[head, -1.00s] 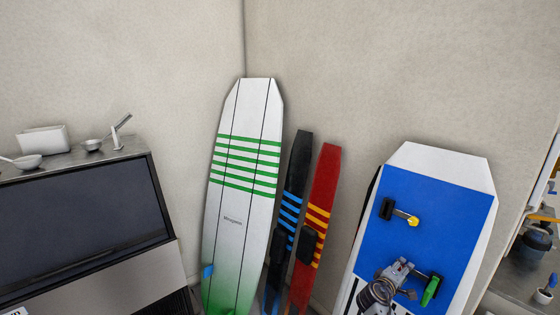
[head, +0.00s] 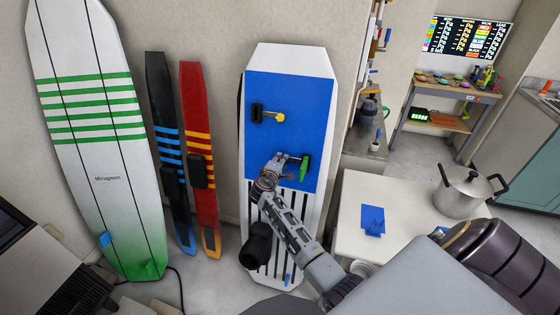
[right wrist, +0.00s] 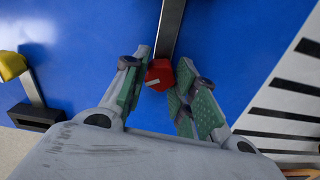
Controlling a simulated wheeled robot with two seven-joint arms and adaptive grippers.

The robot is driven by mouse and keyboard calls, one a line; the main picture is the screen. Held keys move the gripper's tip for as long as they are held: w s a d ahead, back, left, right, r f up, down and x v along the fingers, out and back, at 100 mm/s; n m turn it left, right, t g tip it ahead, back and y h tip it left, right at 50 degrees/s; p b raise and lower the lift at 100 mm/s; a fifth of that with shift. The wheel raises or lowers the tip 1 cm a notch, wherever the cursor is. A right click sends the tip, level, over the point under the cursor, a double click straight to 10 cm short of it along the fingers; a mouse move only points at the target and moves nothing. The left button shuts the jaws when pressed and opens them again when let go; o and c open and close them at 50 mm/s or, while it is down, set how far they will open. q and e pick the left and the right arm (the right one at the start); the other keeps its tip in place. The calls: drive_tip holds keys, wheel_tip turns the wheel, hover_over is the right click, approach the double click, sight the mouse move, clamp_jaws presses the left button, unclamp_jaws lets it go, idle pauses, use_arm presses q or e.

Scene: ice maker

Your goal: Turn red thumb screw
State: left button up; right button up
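The red thumb screw (right wrist: 159,75) shows in the right wrist view at the end of a metal bar on a blue panel. In the head view my right gripper (head: 285,162) is at the blue panel (head: 305,100) on a leaning white board, and the red screw is hidden there. A yellow screw (head: 280,117) sits above and a green one (head: 304,168) to the right. My left gripper is not in view.
A green-striped white board (head: 95,160), a black ski (head: 165,130) and a red ski (head: 196,110) lean against the wall to the left. A white table (head: 350,210) with a metal pot (head: 468,193) and a blue item (head: 372,220) stands to the right.

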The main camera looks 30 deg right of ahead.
drive_tip(key=shift+n+p, duration=2.1)
drive_tip(key=shift+p, duration=0.45)
drive_tip(key=shift+n+p, duration=1.9)
drive_tip(key=shift+p, duration=0.05)
idle(0.3)
drive_tip(key=shift+n+p, duration=0.4)
drive_tip(key=shift+n, duration=0.7)
drive_tip(key=shift+f+n, duration=0.1)
drive_tip(key=shift+n, duration=0.5)
drive_tip(key=o, duration=0.7)
drive_tip(key=shift+a, duration=0.15)
